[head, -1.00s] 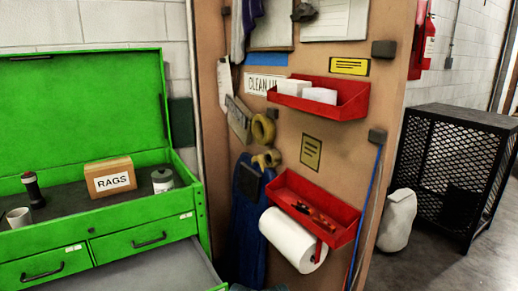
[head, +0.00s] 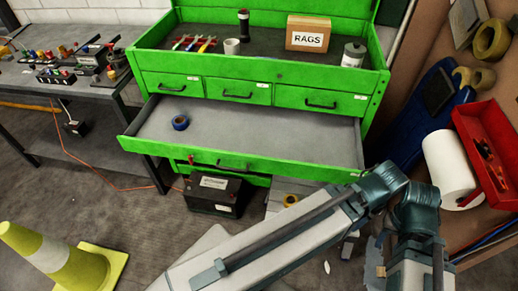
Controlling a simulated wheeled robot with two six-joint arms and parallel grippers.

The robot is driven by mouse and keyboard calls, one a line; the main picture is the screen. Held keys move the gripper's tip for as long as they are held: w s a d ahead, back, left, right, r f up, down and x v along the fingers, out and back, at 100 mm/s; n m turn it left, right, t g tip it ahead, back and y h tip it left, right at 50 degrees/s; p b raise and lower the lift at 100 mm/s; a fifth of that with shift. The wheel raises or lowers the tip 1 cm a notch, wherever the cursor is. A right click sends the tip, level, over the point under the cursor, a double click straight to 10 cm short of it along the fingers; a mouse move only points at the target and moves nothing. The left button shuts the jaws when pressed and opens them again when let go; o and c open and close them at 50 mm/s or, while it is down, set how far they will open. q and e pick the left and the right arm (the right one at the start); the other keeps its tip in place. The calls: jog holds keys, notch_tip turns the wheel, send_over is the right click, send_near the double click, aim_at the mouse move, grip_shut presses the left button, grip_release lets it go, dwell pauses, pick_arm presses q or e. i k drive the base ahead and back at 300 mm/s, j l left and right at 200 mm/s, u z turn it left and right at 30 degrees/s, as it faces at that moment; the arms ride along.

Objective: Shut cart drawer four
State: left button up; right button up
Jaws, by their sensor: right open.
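The green tool cart (head: 262,70) has a row of three small drawers (head: 238,91), all shut. Below them a wide drawer (head: 250,128) is pulled far out; its number is too small to read, but it comes fourth after those three. A blue tape roll (head: 180,122) lies in its left part. Its green front (head: 215,155) has a handle at the middle. My right arm crosses in front of its right end. My right gripper (head: 362,252) is open, low and right of the drawer front, partly hidden by my arm. My left gripper is not in view.
A black battery (head: 214,195) stands on the floor under the drawer front. A yellow tape roll (head: 290,201) lies right of it. A yellow cone (head: 60,262) stands at lower left, a workbench (head: 60,70) at left. A rag box (head: 308,34) and mug (head: 232,46) sit on the cart.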

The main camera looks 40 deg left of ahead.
aim_at(226, 135)
jog(key=j+u, duration=0.2)
jog(key=u, duration=1.3)
